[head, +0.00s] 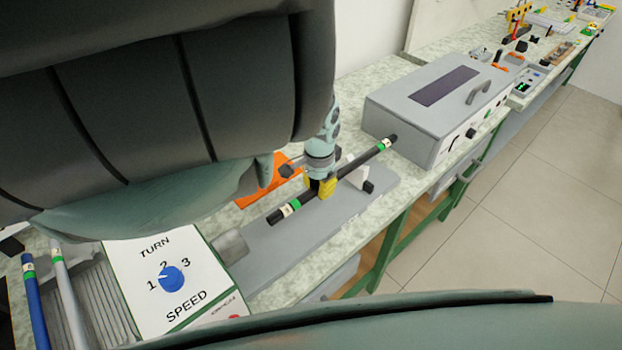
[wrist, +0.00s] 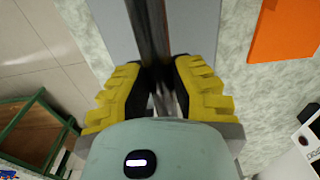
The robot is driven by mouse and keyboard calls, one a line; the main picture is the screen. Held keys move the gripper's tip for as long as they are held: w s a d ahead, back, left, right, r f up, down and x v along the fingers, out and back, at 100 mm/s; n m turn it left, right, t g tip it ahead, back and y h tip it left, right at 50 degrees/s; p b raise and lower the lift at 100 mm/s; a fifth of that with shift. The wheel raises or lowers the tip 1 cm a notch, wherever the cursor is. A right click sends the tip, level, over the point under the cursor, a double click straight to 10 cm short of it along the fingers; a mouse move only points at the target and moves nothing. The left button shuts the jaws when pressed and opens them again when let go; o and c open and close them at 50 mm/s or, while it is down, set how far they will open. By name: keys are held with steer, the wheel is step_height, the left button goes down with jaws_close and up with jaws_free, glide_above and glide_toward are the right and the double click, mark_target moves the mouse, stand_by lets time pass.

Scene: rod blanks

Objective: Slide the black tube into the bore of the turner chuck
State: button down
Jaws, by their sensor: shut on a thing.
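The black tube (head: 347,169) has green and pale bands near both ends. My gripper (head: 320,187) is shut on it near its middle, above the grey bed of the turner. In the wrist view the yellow-padded fingers (wrist: 160,88) close on both sides of the dark tube (wrist: 150,35). The turner chuck (head: 231,245) is a grey cylinder beside the white control panel. The tube's lower-left end points roughly towards the chuck, with a visible gap between them. The bore opening is not clearly visible.
The turner panel (head: 165,285) has a blue speed knob. A blue rod (head: 34,305) and a grey rod (head: 68,300) lie at the far left. A grey lidded box (head: 440,95) stands behind. An orange piece (head: 262,187) lies near my gripper. A black-tipped white block (head: 362,178) stands on the bed.

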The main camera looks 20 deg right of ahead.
mark_target(281, 210)
steer(key=shift+s+a+r+p, duration=0.1)
steer(key=shift+s+a+p, duration=0.15)
steer(key=shift+a+p, duration=0.45)
steer(key=shift+s+a+r+p, duration=0.1)
steer(key=shift+s+a+p, duration=0.25)
steer(key=shift+a, duration=0.5)
steer(key=shift+s+a+f+p, duration=0.1)
steer(key=shift+s+a+p, duration=0.15)
steer(key=shift+a, duration=0.4)
steer(key=shift+s+a+f+p, duration=0.15)
steer(key=shift+a+p, duration=0.1)
steer(key=shift+a, duration=0.35)
steer(key=shift+s+a+r+p, duration=0.15)
steer(key=shift+s+a, duration=0.1)
steer(key=shift+a, duration=0.45)
steer(key=shift+s+a+f+p, duration=0.1)
steer(key=shift+s+a+p, duration=0.1)
steer(key=shift+a, duration=0.5)
steer(key=shift+s+a+p, duration=0.25)
steer(key=shift+a+p, duration=0.2)
steer(key=shift+a, duration=0.15)
steer(key=shift+s+a+p, duration=0.2)
steer(key=shift+a+p, duration=0.25)
steer(key=shift+a, duration=0.15)
steer(key=c, duration=0.9)
jaws_free()
steer(key=shift+o, duration=0.2)
